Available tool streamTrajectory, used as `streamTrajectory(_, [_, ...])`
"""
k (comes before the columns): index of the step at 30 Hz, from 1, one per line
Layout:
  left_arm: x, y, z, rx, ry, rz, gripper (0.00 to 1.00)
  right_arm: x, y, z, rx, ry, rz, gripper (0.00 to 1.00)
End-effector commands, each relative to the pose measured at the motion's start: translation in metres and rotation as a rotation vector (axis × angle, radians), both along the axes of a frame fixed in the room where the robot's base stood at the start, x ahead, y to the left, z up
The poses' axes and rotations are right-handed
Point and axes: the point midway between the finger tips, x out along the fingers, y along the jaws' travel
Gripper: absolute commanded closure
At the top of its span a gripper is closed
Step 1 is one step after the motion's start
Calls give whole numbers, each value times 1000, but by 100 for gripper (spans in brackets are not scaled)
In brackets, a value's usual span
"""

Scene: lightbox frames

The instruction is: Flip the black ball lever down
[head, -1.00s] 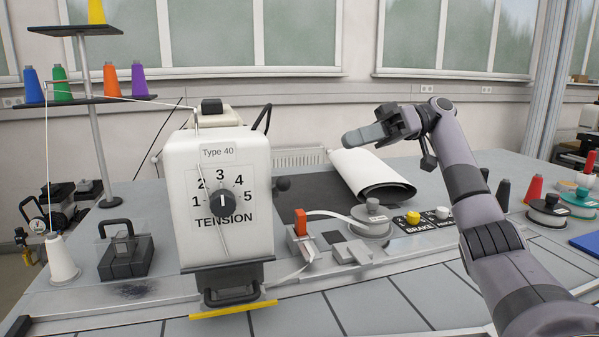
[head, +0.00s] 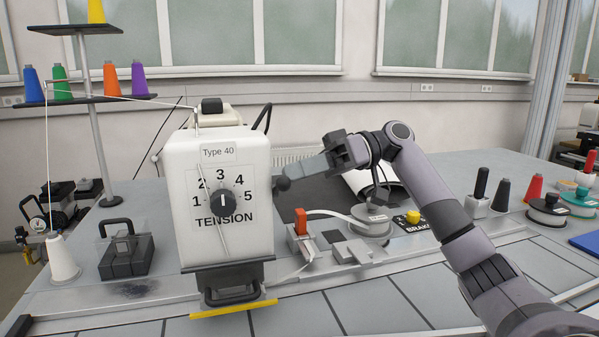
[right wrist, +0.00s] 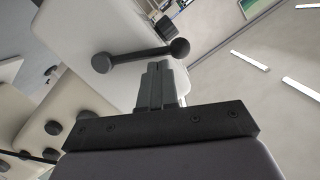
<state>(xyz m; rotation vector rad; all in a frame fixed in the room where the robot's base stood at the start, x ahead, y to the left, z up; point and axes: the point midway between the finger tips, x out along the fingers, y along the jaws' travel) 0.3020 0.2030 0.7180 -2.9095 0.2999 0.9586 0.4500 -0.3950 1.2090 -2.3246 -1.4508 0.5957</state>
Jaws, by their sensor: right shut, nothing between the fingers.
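The black ball lever (head: 282,184) sticks out on the right side of the white machine head marked "Type 40" and "TENSION" (head: 220,165). In the head view mainly its dark ball shows. In the right wrist view the whole lever (right wrist: 140,55) shows, with a round pivot at the left and the ball at the right. My right gripper (head: 290,171) is shut and empty. Its fingertips, also in the right wrist view (right wrist: 158,68), are right by the lever and ball; I cannot tell whether they touch. My left gripper is not in view.
An orange-topped clamp (head: 301,222), a grey spool (head: 371,219) and a yellow brake button (head: 413,216) stand below my right arm. A thread stand (head: 92,130) with coloured cones is at the left.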

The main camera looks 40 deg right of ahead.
Motion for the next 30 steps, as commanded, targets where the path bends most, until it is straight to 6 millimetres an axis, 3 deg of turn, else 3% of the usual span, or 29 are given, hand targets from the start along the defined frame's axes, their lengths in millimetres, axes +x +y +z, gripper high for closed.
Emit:
streamTrajectory(15, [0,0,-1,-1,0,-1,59,-1,3,-3,-1,-2,0,100])
streamTrajectory(30, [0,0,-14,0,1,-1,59,-2,5,-8,-40,-74,1,100])
